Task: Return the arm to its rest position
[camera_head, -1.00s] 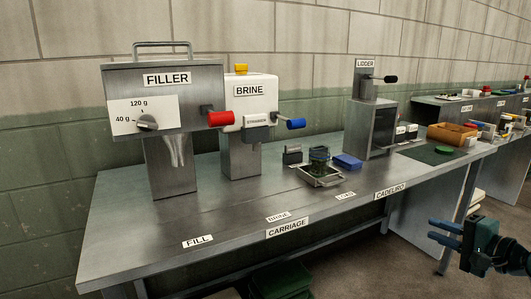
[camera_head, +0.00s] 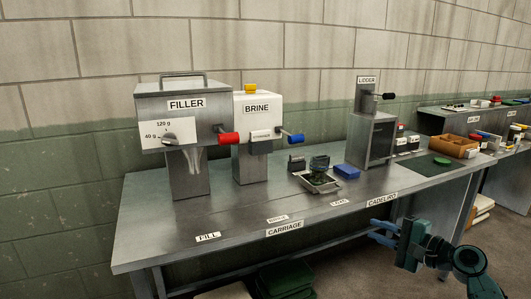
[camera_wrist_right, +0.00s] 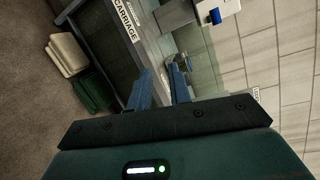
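My right gripper (camera_head: 383,232) is in front of the table's front edge at the lower right of the head view. Its two blue fingers point left and stand apart with nothing between them. In the right wrist view the fingers (camera_wrist_right: 160,88) also show a gap, with the table edge beyond. The right arm comes in from the lower right corner. My left gripper is in neither view.
The steel table (camera_head: 150,240) bears the filler (camera_head: 185,110), the brine machine (camera_head: 258,120), the lidder (camera_head: 372,130), a tray with a dark jar (camera_head: 319,165) and a blue block (camera_head: 347,172). Green crates (camera_head: 287,277) lie underneath. The floor around my right gripper looks clear.

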